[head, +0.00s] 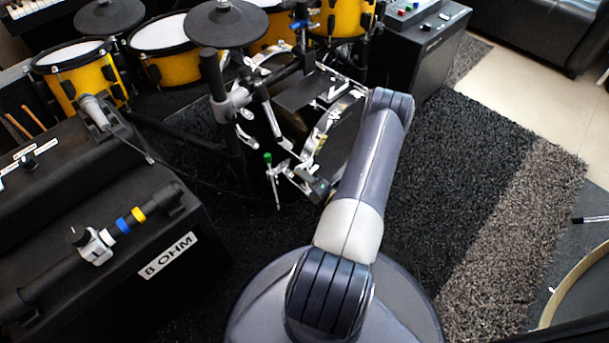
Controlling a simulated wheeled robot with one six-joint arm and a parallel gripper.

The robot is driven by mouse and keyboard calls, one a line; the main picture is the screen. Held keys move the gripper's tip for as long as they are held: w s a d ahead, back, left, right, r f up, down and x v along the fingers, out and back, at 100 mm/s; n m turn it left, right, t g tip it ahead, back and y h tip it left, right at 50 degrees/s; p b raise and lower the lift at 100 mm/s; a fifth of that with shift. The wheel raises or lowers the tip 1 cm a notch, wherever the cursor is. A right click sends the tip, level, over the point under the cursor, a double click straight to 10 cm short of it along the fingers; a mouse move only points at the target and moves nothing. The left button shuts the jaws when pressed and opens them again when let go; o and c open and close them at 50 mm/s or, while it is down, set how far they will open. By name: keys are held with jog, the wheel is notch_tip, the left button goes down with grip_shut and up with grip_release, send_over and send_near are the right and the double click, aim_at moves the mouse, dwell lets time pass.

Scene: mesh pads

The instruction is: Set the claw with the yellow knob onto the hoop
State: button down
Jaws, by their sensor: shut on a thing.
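My gripper (317,189) is at the lower front of the bass drum, partly hidden behind my own arm. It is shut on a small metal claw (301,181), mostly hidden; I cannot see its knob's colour. The hoop (345,130) is the curved rim of the drum, beside my arm, with its lower part covered. Silver claws (327,120) sit along it. A green knob (268,158) on a thin upright rod shows just left of my gripper. I cannot tell whether the held claw touches the hoop. No yellow knob is clearly visible.
Yellow drums (177,67) and dark cymbal pads (226,22) stand behind. A black box (160,300) at left bears a bar with a white clamp (95,246) and blue and yellow rings. Black stand tubes (227,125) are close left. Dark carpet (470,150) is free at right.

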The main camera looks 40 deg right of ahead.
jog(key=shift+a+r, duration=0.1)
jog(key=c, duration=1.3)
grip_release()
jog(key=shift+o, duration=0.2)
jog(key=s+p, duration=0.2)
jog(key=s, duration=0.8)
jog(key=shift+s+d, duration=0.4)
jog(key=shift+d, duration=0.05)
jog(key=w+b, duration=0.2)
jog(key=w, duration=0.8)
jog(key=shift+w+a, duration=0.4)
